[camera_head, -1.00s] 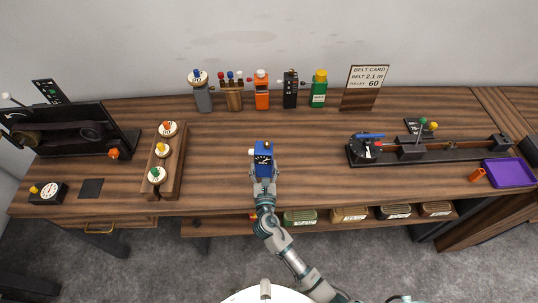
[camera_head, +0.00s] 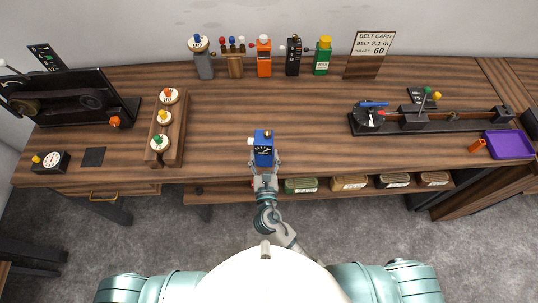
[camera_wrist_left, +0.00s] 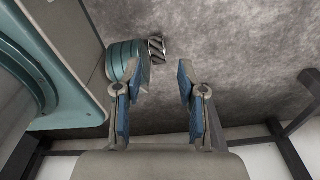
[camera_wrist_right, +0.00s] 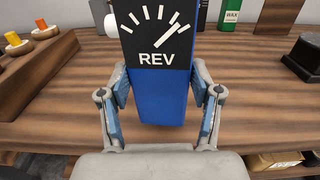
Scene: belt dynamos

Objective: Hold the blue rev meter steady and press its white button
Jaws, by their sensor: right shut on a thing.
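The blue rev meter (camera_head: 263,152) stands near the front edge of the table in the head view, its dark dial facing up toward me. Its white button (camera_head: 250,141) sticks out at the left side near the top. My right gripper (camera_head: 264,168) is shut on the meter's lower part. My left gripper (camera_wrist_left: 155,90) shows only in the left wrist view, open and empty above the grey floor.
A wooden block with several round dials (camera_head: 180,130) stands to the left. A black slide rig (camera_head: 430,119) and a purple tray (camera_head: 509,145) are at the right. Several coloured devices, including a green bottle (camera_head: 323,58), line the back. Bare tabletop surrounds the meter.

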